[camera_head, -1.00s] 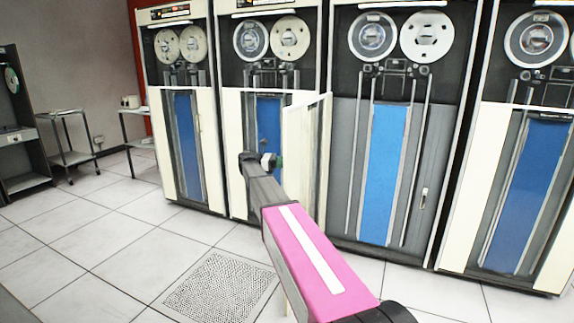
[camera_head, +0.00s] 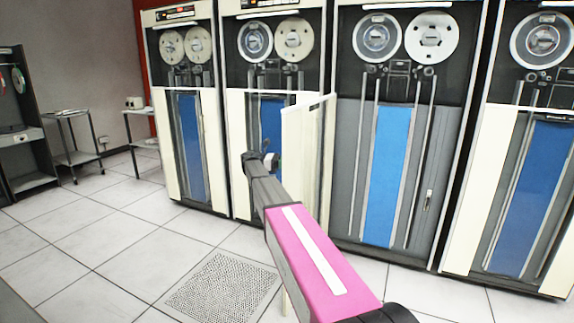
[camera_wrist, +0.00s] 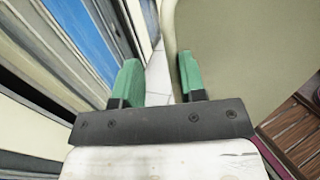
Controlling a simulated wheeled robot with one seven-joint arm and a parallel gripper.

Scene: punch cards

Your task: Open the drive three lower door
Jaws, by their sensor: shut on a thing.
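The drive three lower door (camera_head: 298,142) is a tall cream panel on the third tape drive from the left. It stands swung well open, hinged at the drive's left side. The drive's grey lower front with its blue strip (camera_head: 387,175) is uncovered. My gripper (camera_head: 272,162) is at the door's free edge, in front of the second drive. In the wrist view the green fingers (camera_wrist: 158,70) are beside the cream door (camera_wrist: 235,50), which fills the right side. The gripper is shut on the door; the exact held part is hard to see.
Other tape drives stand close on both sides, the second drive (camera_head: 236,150) just behind my gripper and the fourth (camera_head: 500,170) at right. The tiled floor (camera_head: 110,225) in front is clear, with a perforated tile (camera_head: 222,287). Small carts (camera_head: 72,140) stand far left.

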